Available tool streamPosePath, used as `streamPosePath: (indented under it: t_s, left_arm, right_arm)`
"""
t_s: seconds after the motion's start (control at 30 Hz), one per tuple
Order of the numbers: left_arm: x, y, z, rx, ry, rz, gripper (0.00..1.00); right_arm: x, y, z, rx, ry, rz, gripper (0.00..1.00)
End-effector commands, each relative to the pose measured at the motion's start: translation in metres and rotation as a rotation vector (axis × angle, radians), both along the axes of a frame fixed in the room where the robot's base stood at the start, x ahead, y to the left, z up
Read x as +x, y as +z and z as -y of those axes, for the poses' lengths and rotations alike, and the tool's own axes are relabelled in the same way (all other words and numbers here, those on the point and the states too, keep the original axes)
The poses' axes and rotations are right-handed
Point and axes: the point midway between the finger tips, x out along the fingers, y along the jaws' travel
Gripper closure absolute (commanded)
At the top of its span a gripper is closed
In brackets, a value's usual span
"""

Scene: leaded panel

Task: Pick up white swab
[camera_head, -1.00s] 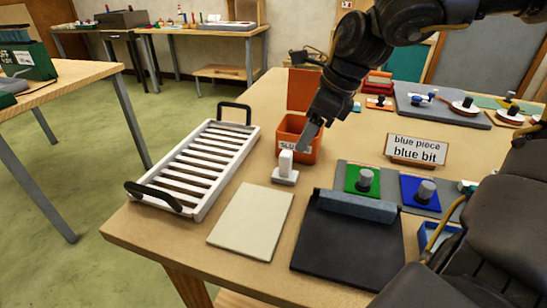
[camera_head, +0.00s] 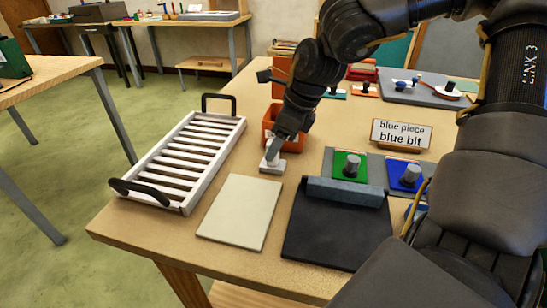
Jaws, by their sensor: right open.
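The white swab (camera_head: 270,157) stands upright on its small white base (camera_head: 272,167) on the wooden table, behind the cream board. My right gripper (camera_head: 275,150) points down at the top of the swab, with its fingers at or around it. The fingers partly cover the swab, and I cannot tell whether they touch it. The gripper is open. My left gripper is not in view.
An orange bin (camera_head: 293,143) stands just behind the swab. A white slatted rack (camera_head: 160,172) with black handles lies to the left. A cream board (camera_head: 240,212) and a dark board (camera_head: 335,232) lie in front. A sign (camera_head: 401,135) and green (camera_head: 350,164) and blue (camera_head: 408,175) pieces are right.

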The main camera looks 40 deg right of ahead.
Motion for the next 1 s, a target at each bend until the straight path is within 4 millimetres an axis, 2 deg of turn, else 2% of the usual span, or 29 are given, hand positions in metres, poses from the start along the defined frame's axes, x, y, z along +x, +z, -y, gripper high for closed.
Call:
streamPosePath:
  t_s: [0.23,0.53,0.9,1.0]
  left_arm:
    - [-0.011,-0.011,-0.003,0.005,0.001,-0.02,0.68]
    - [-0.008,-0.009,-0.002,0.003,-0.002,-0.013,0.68]
    - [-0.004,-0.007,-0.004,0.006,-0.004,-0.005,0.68]
    - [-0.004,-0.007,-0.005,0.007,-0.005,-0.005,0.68]
  right_arm:
    - [0.012,-0.027,-0.008,-0.001,0.0,-0.003,0.47]
    - [0.014,-0.03,-0.009,0.0,0.0,0.001,0.47]
    - [0.014,-0.03,-0.009,-0.001,0.0,0.001,0.95]
    - [0.014,-0.03,-0.009,-0.001,0.0,0.001,0.95]
